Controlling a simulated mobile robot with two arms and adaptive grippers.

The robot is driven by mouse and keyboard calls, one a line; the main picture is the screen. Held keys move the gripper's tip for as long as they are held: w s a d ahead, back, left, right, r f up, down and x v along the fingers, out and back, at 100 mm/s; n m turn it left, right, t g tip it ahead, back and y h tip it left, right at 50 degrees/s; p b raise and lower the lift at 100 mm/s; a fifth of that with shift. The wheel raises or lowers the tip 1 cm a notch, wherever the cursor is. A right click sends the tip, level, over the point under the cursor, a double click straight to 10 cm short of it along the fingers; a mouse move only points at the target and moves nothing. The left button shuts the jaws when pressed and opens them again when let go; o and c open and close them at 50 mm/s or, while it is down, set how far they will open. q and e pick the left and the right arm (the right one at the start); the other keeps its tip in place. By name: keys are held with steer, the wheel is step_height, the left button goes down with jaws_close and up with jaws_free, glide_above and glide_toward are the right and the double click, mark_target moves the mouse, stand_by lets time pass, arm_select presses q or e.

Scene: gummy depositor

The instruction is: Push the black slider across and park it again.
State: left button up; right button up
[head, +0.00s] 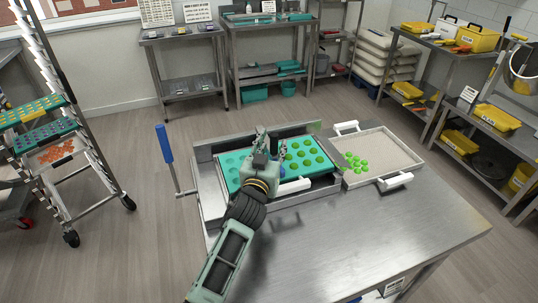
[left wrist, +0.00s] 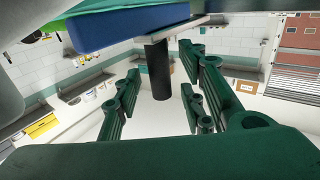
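The black slider (left wrist: 159,70) shows in the left wrist view as a dark upright cylinder under a pale metal bar. It stands between the lines of my left gripper's two fingers (left wrist: 160,100), and I see no finger touching it. In the head view my left gripper (head: 271,143) is over the middle of the depositor, above the teal mould (head: 232,166); its fingers are apart. The slider cannot be made out there, behind or near the gripper. Green gummies (head: 305,152) fill cavities right of the gripper. My right gripper is not in view.
A blue-handled lever (head: 165,145) stands at the depositor's left. A pale tray (head: 395,150) with loose green gummies is at its right. The steel table's front (head: 370,240) is clear. A rack (head: 85,140) with teal trays stands at the left.

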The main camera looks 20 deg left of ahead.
arm_select(q)
steer(key=s, duration=1.1)
steer(key=shift+s, duration=0.3)
steer(key=shift+o, duration=0.2)
